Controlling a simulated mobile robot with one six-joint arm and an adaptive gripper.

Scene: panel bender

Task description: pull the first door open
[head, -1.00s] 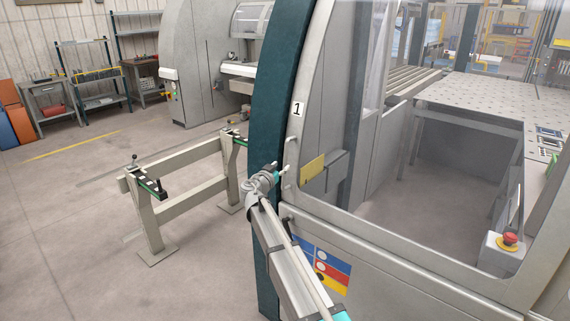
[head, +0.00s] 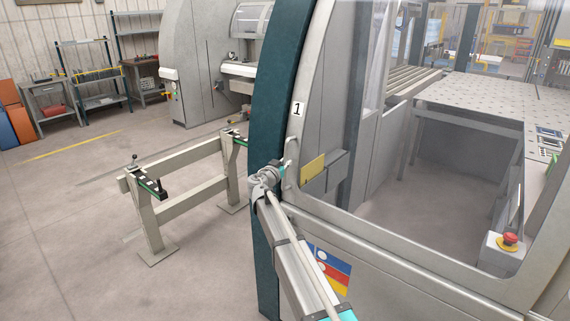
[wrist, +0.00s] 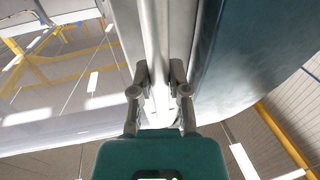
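The first door (head: 310,150) is the curved grey front of the near machine, marked with a "1" label. It looks closed, with its edge against the dark teal side frame (head: 275,95). An upright bar handle (head: 290,174) is on its left edge. My gripper (head: 283,170) is at the handle and partly hides it. In the wrist view my gripper (wrist: 160,75) has one finger on each side of the grey handle bar (wrist: 157,45). The fingers are apart, and I see no clear grip on the bar.
A beige rail stand (head: 190,190) stands on the floor left of the door. A red emergency button (head: 508,240) is at the lower right, beyond the door frame. A perforated table (head: 490,100) is inside the machine. Floor at the lower left is clear.

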